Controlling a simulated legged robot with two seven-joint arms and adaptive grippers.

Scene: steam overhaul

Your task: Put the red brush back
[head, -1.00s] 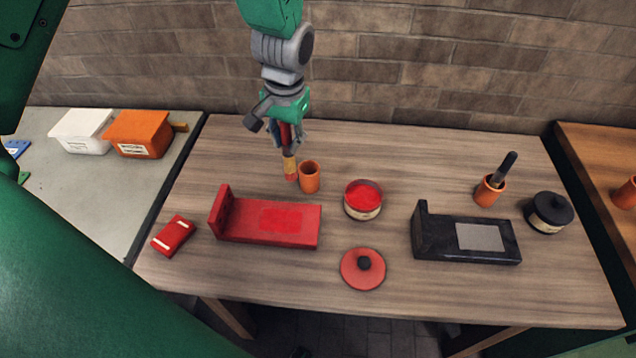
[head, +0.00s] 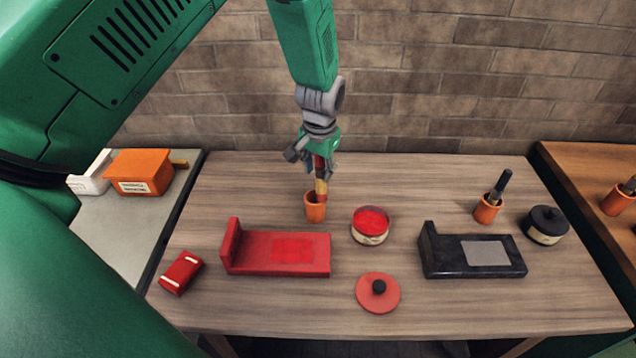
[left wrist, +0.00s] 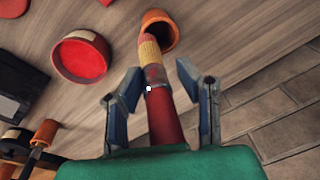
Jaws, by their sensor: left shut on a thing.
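The red brush (head: 321,188) has a red handle and pale bristles with a reddish tip, pointing down. My left gripper (head: 320,166) is shut on its handle above the back of the table. The orange cup (head: 315,209) stands upright just below; the bristles overlap its rim in the head view. In the left wrist view, the brush (left wrist: 152,62) runs between the fingers of my left gripper (left wrist: 160,88), with its tip at the mouth edge of the cup (left wrist: 163,24). I cannot tell whether the tip is inside. My right gripper is not in view.
A red ink jar (head: 370,226), its lid (head: 377,292), a red stand (head: 282,254) and a red block (head: 181,272) are in front. A black stand (head: 472,254), a cup with a dark brush (head: 487,211) and a black jar (head: 546,226) stand right. A brick wall is behind.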

